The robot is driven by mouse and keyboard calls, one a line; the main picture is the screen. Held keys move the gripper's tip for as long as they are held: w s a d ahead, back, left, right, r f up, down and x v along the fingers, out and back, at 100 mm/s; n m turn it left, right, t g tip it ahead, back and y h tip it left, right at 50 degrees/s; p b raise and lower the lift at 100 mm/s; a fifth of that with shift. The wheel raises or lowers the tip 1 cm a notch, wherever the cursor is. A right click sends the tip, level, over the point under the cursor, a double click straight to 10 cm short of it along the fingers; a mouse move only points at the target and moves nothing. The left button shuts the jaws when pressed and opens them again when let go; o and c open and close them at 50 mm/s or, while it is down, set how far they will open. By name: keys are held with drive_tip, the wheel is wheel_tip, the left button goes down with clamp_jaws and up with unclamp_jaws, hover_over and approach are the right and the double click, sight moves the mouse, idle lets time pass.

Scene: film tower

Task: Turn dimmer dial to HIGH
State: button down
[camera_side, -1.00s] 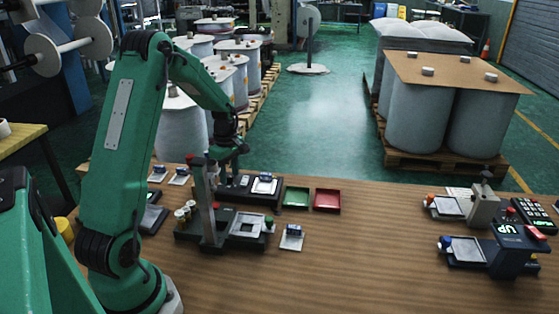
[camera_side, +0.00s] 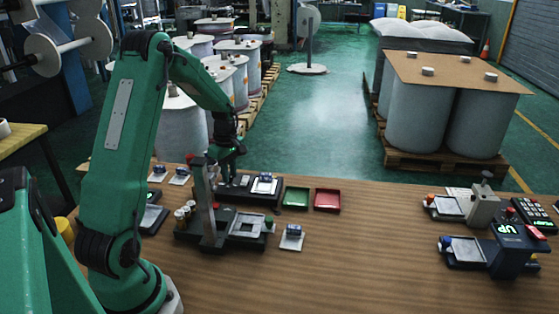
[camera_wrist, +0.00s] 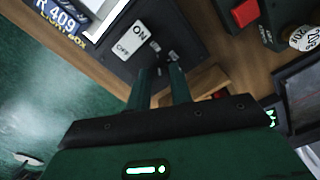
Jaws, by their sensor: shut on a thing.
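The black light box (camera_side: 238,195) lies on the table's far side, with a bright panel on its right. In the wrist view its black top (camera_wrist: 185,28) carries a white ON/OFF plate (camera_wrist: 130,41). My gripper (camera_side: 224,180) points down over the box's left part. In the wrist view my gripper (camera_wrist: 161,72) has its two green fingers close together beside the plate, shut on the small dimmer dial. The fingers mostly hide the dial, and its setting cannot be read. Small grey pieces show just beyond the fingertips.
A dark stand with a grey post (camera_side: 208,215) stands just in front of the box, close to my gripper. A green tray (camera_side: 296,197) and a red tray (camera_side: 327,201) lie to the right. The table's middle right is clear.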

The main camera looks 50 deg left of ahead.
drive_tip(key=m, duration=0.5)
drive_tip(key=shift+m, duration=0.4)
drive_tip(key=m, duration=1.1)
drive_tip(key=shift+m, duration=0.3)
drive_tip(key=m, duration=0.5)
drive_tip(key=shift+m, duration=0.3)
drive_tip(key=c, duration=1.3)
unclamp_jaws()
drive_tip(key=shift+o, duration=0.2)
drive_tip(key=shift+r, duration=0.1)
